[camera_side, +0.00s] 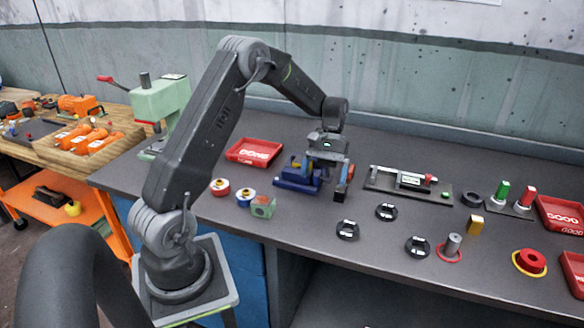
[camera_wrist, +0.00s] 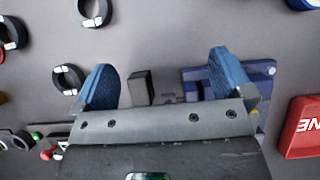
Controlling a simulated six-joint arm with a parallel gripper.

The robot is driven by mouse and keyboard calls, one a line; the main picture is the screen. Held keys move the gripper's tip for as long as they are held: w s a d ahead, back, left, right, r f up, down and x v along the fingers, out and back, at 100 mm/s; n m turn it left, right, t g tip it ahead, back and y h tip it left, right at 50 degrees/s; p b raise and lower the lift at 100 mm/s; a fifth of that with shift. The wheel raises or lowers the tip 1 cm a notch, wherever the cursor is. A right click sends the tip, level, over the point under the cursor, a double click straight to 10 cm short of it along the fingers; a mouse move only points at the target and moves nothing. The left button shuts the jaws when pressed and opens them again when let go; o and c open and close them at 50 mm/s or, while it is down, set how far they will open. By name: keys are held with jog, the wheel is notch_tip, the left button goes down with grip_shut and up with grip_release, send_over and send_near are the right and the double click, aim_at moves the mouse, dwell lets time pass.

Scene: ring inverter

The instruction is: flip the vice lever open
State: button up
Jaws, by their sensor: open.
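The blue vice (camera_side: 293,182) sits on the dark bench, directly below and partly behind my gripper (camera_side: 324,184). My gripper points down with its two blue fingers apart, and nothing is clasped. In the wrist view, the vice (camera_wrist: 199,84) lies by the right finger, which covers part of it. A dark block (camera_wrist: 142,88), perhaps the lever's handle, stands between the fingers of my gripper (camera_wrist: 162,62), nearer the left one. I cannot tell whether it touches a finger. The rest of the lever and its angle are hidden or too small to tell.
A red tray (camera_side: 253,151) lies behind. A fixture plate (camera_side: 408,184) is close on the right. Black rings (camera_side: 347,230) lie in front, with bare bench between them.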

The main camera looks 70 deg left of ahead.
jog(key=shift+s+d+f+t+y, duration=0.25)
jog(key=shift+f+t+y, duration=0.15)
jog(key=shift+t+y, duration=0.15)
jog(key=shift+s+d+f+t+y, duration=0.25)
jog(key=shift+f+t+y, duration=0.15)
jog(key=shift+t+y, duration=0.15)
jog(key=shift+s+d+f+t+y, duration=0.15)
jog(key=shift+f+t+y, duration=0.3)
jog(key=shift+t+y, duration=0.1)
jog(key=shift+s+d+f+t+y, duration=0.1)
jog(key=shift+d+f+t+y, duration=0.05)
jog(key=shift+f+t+y, duration=0.35)
notch_tip(320, 180, up, 15)
jog(key=s+d+r+m+t, duration=0.2)
jog(key=s+d+m, duration=0.2)
jog(key=s+d, duration=0.4)
jog(key=s+d+r+m+t, duration=0.3)
jog(key=s+d+m, duration=0.1)
jog(key=s+d, duration=0.3)
jog(key=shift+s+d+r, duration=0.15)
jog(key=shift+s+d, duration=0.2)
jog(key=shift+d, duration=0.2)
